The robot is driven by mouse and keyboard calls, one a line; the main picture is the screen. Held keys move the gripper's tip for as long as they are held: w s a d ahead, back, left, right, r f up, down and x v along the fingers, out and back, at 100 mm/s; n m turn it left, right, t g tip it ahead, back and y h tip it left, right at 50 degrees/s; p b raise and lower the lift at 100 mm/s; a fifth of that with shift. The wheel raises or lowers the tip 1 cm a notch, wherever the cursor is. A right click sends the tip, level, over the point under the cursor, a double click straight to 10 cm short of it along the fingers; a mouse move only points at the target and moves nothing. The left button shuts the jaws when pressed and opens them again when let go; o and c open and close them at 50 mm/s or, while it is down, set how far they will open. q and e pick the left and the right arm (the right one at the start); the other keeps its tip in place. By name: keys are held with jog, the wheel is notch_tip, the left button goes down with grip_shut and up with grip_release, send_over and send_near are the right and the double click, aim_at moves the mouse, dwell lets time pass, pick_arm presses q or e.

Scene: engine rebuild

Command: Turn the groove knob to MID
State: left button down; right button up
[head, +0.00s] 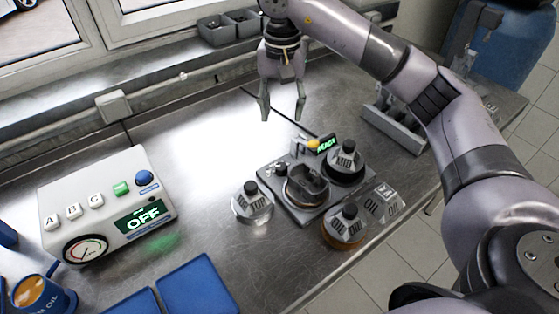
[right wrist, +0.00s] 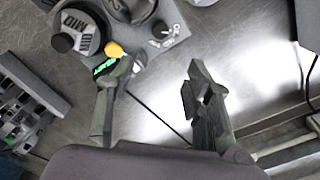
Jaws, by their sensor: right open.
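A grey fixture plate (head: 305,205) with a round bore in its middle sits on the metal bench. A small dark knob (right wrist: 161,31) with tiny labels beside it shows on the plate in the right wrist view. I take it for the groove knob; its pointer setting is too small to read. In the head view it is a dark spot at the plate's left corner. My right gripper (head: 282,116) is open and empty above the bench behind the plate, fingers pointing down. Its fingers (right wrist: 152,103) are apart from the knob in the wrist view. My left gripper is not in view.
Black-topped pieces marked TOP (head: 253,206), MID (head: 344,165) and OIL (head: 345,228) stand around the plate. A yellow knob and a small green display (head: 326,145) are at its back. A control box (head: 108,205) reading OFF stands left. Blue trays (head: 198,285) lie in front.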

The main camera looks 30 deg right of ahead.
aim_at(281, 166)
notch_tip(281, 166, down, 17)
jog(key=p, duration=0.3)
jog(key=shift+s+a+p, duration=0.1)
jog(key=shift+p, duration=0.3)
jog(key=shift+c, duration=0.3)
grip_shut()
